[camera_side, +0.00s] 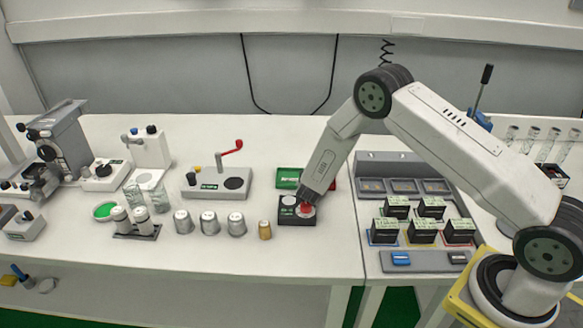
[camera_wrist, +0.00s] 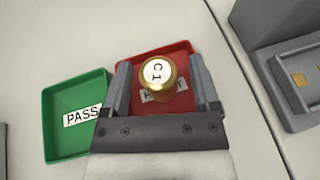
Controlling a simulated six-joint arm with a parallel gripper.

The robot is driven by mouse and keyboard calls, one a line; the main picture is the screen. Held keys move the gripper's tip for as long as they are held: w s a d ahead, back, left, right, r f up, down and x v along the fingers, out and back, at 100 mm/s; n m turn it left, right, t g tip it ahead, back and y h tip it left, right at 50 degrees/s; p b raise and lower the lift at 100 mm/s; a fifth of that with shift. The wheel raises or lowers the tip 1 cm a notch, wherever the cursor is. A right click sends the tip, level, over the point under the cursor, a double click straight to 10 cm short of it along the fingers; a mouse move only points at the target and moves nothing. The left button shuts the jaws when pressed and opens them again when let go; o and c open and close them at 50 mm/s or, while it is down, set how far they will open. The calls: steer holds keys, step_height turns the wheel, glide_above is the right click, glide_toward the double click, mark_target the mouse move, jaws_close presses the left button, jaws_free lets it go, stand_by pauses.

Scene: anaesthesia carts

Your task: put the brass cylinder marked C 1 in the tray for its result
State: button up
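The brass cylinder marked C 1 (camera_wrist: 155,72) is in the wrist view between the fingers of my gripper (camera_wrist: 161,80), with its marked top towards the camera. A gap shows between it and each finger, so my gripper looks open around it. The red tray (camera_wrist: 180,55) is directly behind the cylinder, which partly covers the tray's label. I cannot tell whether the cylinder rests on the tray floor. The green tray marked PASS (camera_wrist: 62,95) lies to the left. In the side view my gripper (camera_side: 306,197) hides the cylinder and most of the red tray (camera_side: 333,184).
A black device (camera_side: 297,218) with a red spot on top is just below my gripper in the side view. Another brass cylinder (camera_side: 264,230) stands to its left, beside several silver cylinders (camera_side: 209,223). A grey rack with black boxes (camera_side: 375,262) stands to the right.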

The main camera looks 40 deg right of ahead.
steer(key=shift+r, duration=0.2)
steer(key=v, duration=1.2)
steer(key=shift+f, duration=0.1)
stand_by(0.4)
steer(key=shift+s+d+r+m+g, duration=0.3)
steer(key=shift+s+m, duration=0.1)
steer(key=shift+s, duration=0.1)
steer(key=s+a+r+m+g+y, duration=0.2)
steer(key=s+r+m+y, duration=0.2)
steer(key=s+m, duration=0.5)
steer(key=s+a+r+m+g+y, duration=0.1)
steer(key=s+a+r+m+y, duration=0.2)
steer(key=m, duration=1.1)
steer(key=s+r+y, duration=0.2)
steer(key=s+y, duration=0.2)
steer(key=s, duration=0.2)
steer(key=shift+s+r+g, duration=0.2)
steer(key=shift+s+g, duration=0.15)
steer(key=shift+g, duration=0.05)
